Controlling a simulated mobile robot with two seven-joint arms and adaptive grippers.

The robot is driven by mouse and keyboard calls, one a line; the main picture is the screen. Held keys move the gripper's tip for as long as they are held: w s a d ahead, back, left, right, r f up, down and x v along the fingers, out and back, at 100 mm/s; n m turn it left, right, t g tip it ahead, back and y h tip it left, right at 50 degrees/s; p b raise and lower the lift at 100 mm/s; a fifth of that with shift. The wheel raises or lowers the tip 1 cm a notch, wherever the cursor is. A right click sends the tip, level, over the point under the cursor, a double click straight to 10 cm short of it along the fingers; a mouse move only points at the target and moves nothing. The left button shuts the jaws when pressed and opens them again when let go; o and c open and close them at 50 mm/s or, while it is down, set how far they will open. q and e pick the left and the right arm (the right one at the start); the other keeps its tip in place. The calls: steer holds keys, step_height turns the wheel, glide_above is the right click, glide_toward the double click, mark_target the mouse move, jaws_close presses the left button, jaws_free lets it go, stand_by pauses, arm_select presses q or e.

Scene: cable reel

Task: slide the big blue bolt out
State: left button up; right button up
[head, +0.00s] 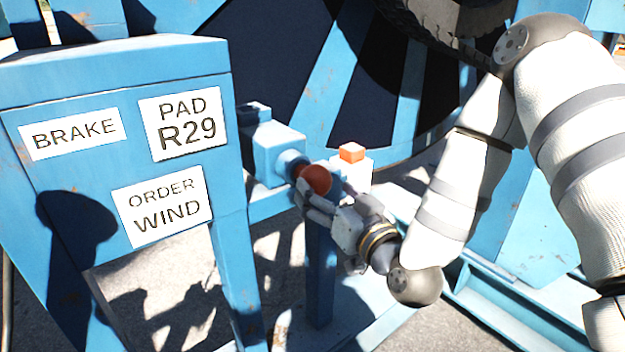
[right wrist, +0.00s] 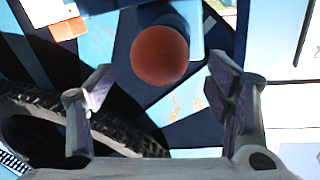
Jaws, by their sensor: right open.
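The blue bolt (head: 288,160) sits in a blue block-shaped housing (head: 276,146) beside the sign panel. Its round red-orange knob (head: 316,179) faces my right gripper (head: 318,198). In the right wrist view the knob (right wrist: 160,55) lies between and beyond the two fingers, with a blue part of the bolt (right wrist: 182,22) behind it. My right gripper (right wrist: 160,95) is open, and gaps show between the knob and both fingers there. Contact is not visible. My left gripper is not in view.
A white box (head: 357,173) with an orange top (head: 352,152) stands just right of the knob. The blue panel (head: 120,75) with BRAKE, PAD R29 and ORDER WIND signs is on the left. The large reel (head: 330,70) and a black tyre (head: 440,22) are behind.

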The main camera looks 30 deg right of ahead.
mark_target(315, 178)
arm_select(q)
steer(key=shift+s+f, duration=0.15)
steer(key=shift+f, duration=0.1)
arm_select(e)
steer(key=w, duration=0.5)
steer(key=shift+w+d+r, duration=0.1)
steer(key=shift+w+d, duration=0.05)
steer(key=shift+d, duration=0.2)
steer(key=shift+c, duration=0.3)
